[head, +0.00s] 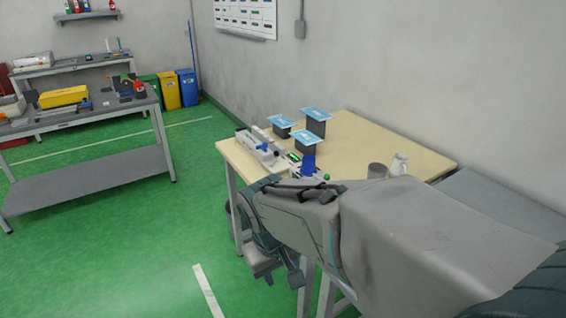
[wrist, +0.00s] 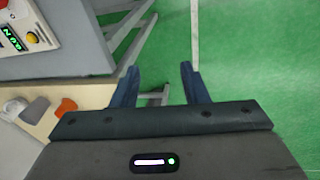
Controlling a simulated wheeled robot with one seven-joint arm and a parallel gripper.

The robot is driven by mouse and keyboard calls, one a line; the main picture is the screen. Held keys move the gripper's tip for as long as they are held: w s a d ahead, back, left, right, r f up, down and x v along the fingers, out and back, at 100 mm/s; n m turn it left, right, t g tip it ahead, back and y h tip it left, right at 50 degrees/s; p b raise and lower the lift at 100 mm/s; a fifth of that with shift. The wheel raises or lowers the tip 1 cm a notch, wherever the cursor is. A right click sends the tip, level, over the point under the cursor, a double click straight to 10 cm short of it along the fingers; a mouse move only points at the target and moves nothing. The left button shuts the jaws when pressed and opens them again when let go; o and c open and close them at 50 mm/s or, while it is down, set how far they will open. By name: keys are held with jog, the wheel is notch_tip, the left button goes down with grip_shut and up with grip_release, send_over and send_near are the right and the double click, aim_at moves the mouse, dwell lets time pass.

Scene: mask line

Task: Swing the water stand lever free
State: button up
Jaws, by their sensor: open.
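A white bench device (head: 258,150) with a small blue part stands at the left end of the wooden table (head: 350,135) in the head view. Beside it is a taller blue piece (head: 308,162), with small green parts near it, partly hidden behind my arm. I cannot tell which part is the water stand lever. My gripper (head: 278,270) hangs beside the front of the table, below the top. In the wrist view its two blue fingers (wrist: 159,82) are spread apart with nothing between them, over green floor.
Several dark blocks with blue tops (head: 316,114) stand on the table. A grey cup (head: 376,171) and white jug (head: 399,164) are near my arm. Floor to the left is clear.

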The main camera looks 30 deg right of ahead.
jog(key=w+d+f+n+g+h+p, duration=0.1)
jog(key=w+d+g+h, duration=0.15)
jog(key=d, duration=0.35)
jog(key=w+d+f+n+g+h+p, duration=0.1)
jog(key=w+d+h+p, duration=0.1)
jog(key=w+d+h, duration=0.35)
jog(key=n+t+h+p, duration=0.5)
jog(key=n+t, duration=0.6)
jog(key=n, duration=0.7)
send_near(326, 179)
jog(key=shift+t, duration=0.35)
jog(key=p+x, duration=0.3)
jog(key=x, duration=0.8)
jog(key=shift+d+f+p, duration=0.15)
jog(key=shift+p, duration=0.15)
jog(key=shift+s, duration=0.1)
jog(key=shift+c, duration=0.2)
grip_shut()
